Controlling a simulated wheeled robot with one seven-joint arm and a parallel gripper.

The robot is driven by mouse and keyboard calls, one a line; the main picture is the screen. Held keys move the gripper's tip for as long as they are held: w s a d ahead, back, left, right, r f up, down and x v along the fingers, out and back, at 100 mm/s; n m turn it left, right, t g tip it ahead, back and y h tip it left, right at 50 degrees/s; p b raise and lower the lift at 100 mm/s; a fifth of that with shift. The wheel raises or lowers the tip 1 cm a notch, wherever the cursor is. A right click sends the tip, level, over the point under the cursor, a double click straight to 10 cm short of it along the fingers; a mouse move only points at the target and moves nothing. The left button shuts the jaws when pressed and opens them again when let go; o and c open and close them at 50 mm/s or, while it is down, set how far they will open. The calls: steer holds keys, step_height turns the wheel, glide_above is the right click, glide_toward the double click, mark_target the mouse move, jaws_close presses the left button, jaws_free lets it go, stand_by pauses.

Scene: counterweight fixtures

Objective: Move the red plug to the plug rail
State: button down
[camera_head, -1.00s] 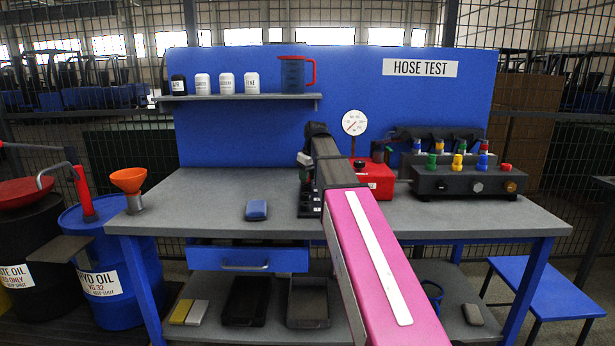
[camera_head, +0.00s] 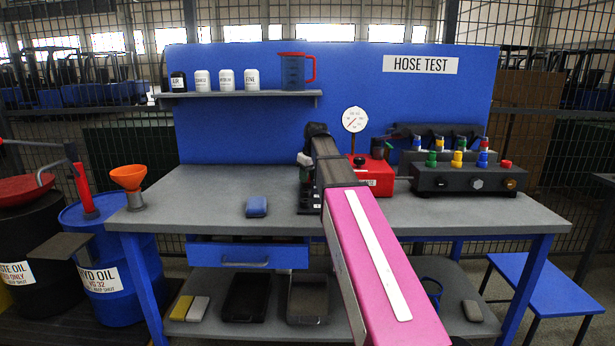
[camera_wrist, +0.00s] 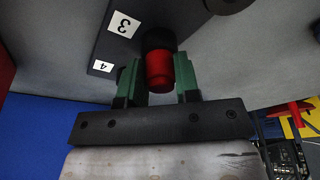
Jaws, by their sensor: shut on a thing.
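The red plug (camera_wrist: 160,72) is between the two green fingers of my gripper (camera_wrist: 160,80) in the wrist view, which are shut on it. A dark round part shows directly beyond the plug; I cannot tell whether the plug touches or sits in it. A dark rail (camera_wrist: 117,48) with number cards 3 and 4 lies just beyond the gripper, over the grey surface. In the head view my arm hides the plug and most of the gripper; part of a black fixture (camera_head: 308,205) shows left of the arm on the bench.
An orange funnel (camera_head: 128,178) stands at left. The front left of the bench is clear.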

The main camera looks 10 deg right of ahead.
steer(key=shift+f, duration=0.2)
steer(key=c, duration=0.8)
jaws_free()
steer(key=shift+o, duration=0.2)
steer(key=shift+r, duration=0.15)
steer(key=v, duration=1)
